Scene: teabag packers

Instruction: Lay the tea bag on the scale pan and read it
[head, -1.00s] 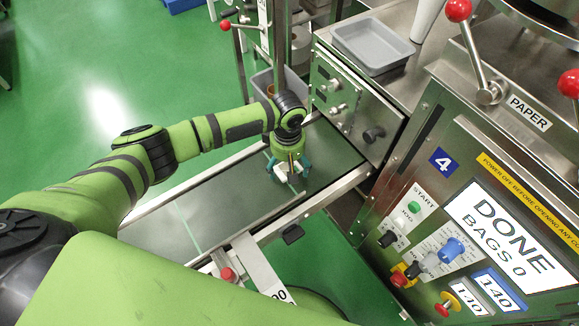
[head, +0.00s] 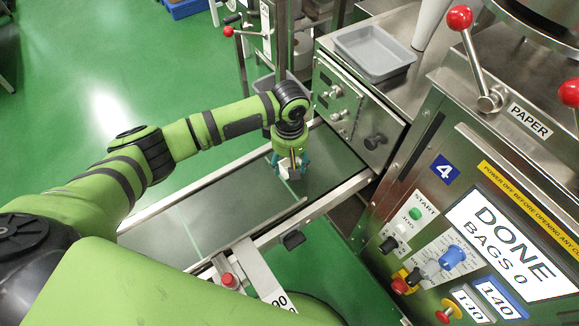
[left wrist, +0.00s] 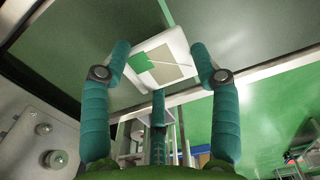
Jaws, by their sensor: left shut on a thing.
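My left gripper (head: 291,169) is low over the grey conveyor belt (head: 235,195), near its far end. In the left wrist view its teal fingers (left wrist: 160,78) are shut on a white tea bag (left wrist: 172,46) with a green tag and a beige patch. The tea bag shows only as a small pale shape between the fingers in the head view. I cannot tell whether it still touches the belt. No scale pan can be clearly made out. A part marked "00" (head: 278,299) shows at the bottom, mostly hidden by my body. My right gripper is not in view.
The packing machine's panel (head: 490,215) stands at the right, with a screen reading "DONE BAGS 0". A grey tray (head: 345,43) sits on the steel top behind the belt. A metal rail (head: 320,203) edges the belt. A red button (head: 229,281) is near the front.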

